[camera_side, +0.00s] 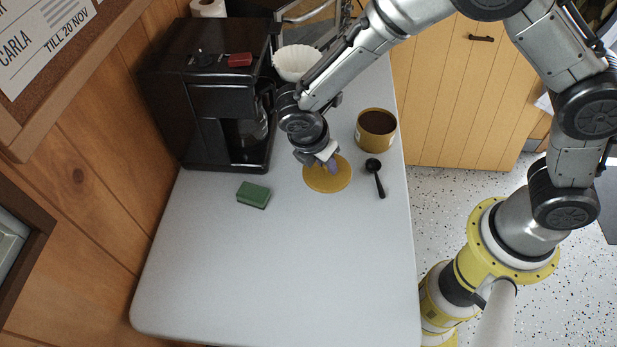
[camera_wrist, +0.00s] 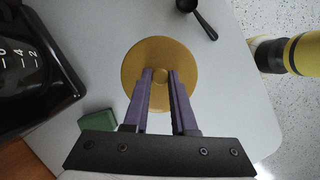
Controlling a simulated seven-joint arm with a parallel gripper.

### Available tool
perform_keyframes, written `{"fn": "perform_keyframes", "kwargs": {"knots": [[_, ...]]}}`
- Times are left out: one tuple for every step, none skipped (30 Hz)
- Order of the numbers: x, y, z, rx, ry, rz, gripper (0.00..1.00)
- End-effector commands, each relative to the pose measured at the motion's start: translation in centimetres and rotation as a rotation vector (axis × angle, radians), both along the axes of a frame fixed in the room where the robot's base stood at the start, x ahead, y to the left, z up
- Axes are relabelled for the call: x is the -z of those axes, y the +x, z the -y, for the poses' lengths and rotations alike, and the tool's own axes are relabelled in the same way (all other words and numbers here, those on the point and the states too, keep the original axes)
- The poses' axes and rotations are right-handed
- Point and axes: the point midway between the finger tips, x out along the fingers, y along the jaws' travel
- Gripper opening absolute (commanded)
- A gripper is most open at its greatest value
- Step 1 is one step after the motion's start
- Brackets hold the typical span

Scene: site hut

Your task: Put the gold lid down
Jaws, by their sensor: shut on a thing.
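The gold lid (camera_side: 320,183) is a flat round disc with a small knob at its centre. In the side view it is at the middle of the counter, in front of the gold tin. My gripper (camera_side: 332,165) is above the lid. In the wrist view the lid (camera_wrist: 159,52) lies under my gripper (camera_wrist: 160,74), whose purple fingers are closed on its knob. I cannot tell whether the lid touches the counter or hangs just above it.
An open gold tin (camera_side: 376,136) with dark contents stands behind the lid. A black scoop (camera_side: 376,180) lies to the right, a green sponge (camera_side: 253,195) to the left. A black coffee machine (camera_side: 225,100) and white filters (camera_side: 297,62) stand behind. The front counter (camera_side: 290,275) is clear.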

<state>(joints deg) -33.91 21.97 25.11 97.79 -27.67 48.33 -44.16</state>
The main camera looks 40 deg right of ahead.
Motion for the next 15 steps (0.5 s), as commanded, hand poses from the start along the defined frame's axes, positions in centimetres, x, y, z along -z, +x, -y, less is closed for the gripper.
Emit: {"fn": "perform_keyframes", "kwargs": {"knots": [[1.3, 0.6, -0.2, 0.001, -0.004, -0.007, 0.00], [1.7, 1.0, -0.4, 0.000, -0.004, -0.006, 0.00], [2.4, 1.5, -0.6, 0.000, -0.004, -0.005, 0.00], [2.8, 1.8, -0.7, 0.000, -0.004, -0.005, 0.00], [3.2, 2.1, -0.9, 0.000, -0.003, -0.004, 0.00], [3.6, 2.5, -1.0, 0.000, -0.003, -0.004, 0.00], [3.8, 2.7, -1.1, -0.001, -0.002, -0.002, 0.00], [4.0, 2.9, -1.2, -0.001, -0.002, -0.002, 0.00], [4.2, 3.1, -1.2, -0.001, -0.002, -0.002, 0.00], [4.3, 3.1, -1.3, -0.001, -0.001, -0.002, 0.00], [4.4, 3.2, -1.3, -0.001, -0.001, -0.001, 0.00], [4.5, 3.3, -1.4, -0.001, -0.001, -0.001, 0.00], [4.7, 3.4, -1.4, -0.001, -0.001, -0.001, 0.00], [4.9, 3.6, -1.5, 0.000, -0.001, -0.002, 0.00], [5.2, 3.7, -1.5, -0.001, -0.002, -0.003, 0.00]]}}
